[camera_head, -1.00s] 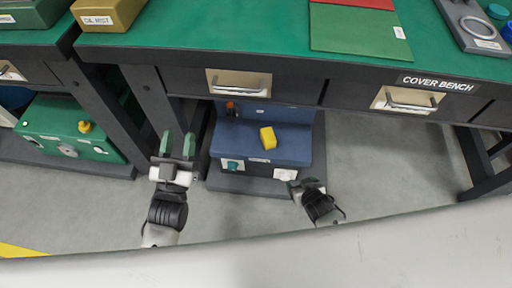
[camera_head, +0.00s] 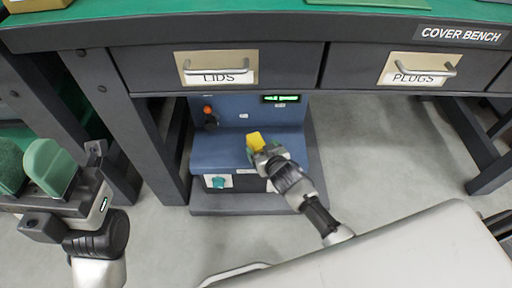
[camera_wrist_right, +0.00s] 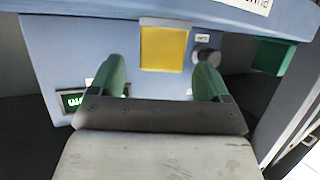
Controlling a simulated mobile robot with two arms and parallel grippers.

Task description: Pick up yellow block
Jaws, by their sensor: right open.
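The yellow block (camera_head: 256,141) sits on the blue machine (camera_head: 224,152) under the bench. In the right wrist view the block (camera_wrist_right: 166,46) is straight ahead, in line with the gap between the green fingers. My right gripper (camera_head: 264,153) is at the block's near side in the head view and partly covers it. In the right wrist view this gripper (camera_wrist_right: 158,66) is open, with nothing held; whether a finger touches the block I cannot tell. My left gripper (camera_head: 28,160) is at the far left of the head view, its green fingers apart and empty.
The cover bench (camera_head: 290,28) overhangs the machine, with a LIDS drawer (camera_head: 216,68) and a PLUGS drawer (camera_head: 416,70). Dark bench legs stand on both sides.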

